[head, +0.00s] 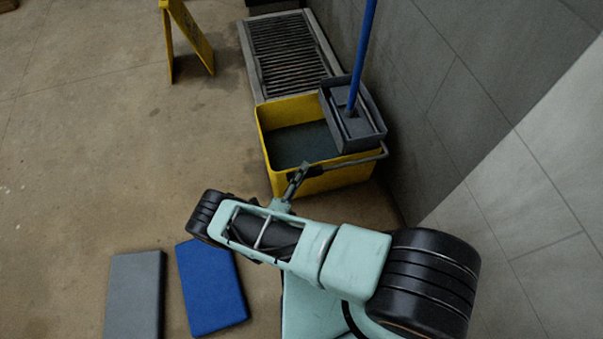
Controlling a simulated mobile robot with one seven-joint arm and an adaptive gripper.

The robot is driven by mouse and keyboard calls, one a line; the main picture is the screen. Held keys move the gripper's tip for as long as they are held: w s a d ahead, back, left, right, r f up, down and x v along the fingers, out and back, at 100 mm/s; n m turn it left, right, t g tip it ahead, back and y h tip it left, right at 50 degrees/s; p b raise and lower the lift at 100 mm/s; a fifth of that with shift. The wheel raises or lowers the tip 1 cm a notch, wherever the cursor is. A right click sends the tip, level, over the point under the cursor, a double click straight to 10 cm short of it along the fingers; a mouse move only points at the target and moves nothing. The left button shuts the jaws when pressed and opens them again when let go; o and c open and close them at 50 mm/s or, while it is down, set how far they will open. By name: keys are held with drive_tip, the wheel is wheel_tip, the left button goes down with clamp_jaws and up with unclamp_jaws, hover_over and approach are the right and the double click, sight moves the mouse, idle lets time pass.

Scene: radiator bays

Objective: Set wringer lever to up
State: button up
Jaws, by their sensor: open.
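A yellow mop bucket (335,182) with dark water stands against the wall. A grey wringer (362,132) sits on its right side, with a blue mop handle (363,45) rising from it. The wringer lever (352,161) is a thin grey bar. It runs from the wringer's right side leftward across the bucket's front, lying low and nearly level. My gripper (303,170) is at the lever's left end, in front of the bucket. Its fingers are open but small in this view. I cannot tell whether they touch the lever or stand around it.
A floor grate (290,55) lies behind the bucket, and a yellow floor sign (188,40) stands at the upper left. A grey pad (135,295) and a blue pad (211,286) lie at the lower left. The tiled wall (480,110) closes the right side. The left floor is clear.

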drive_tip(key=shift+c, duration=0.3)
clamp_jaws()
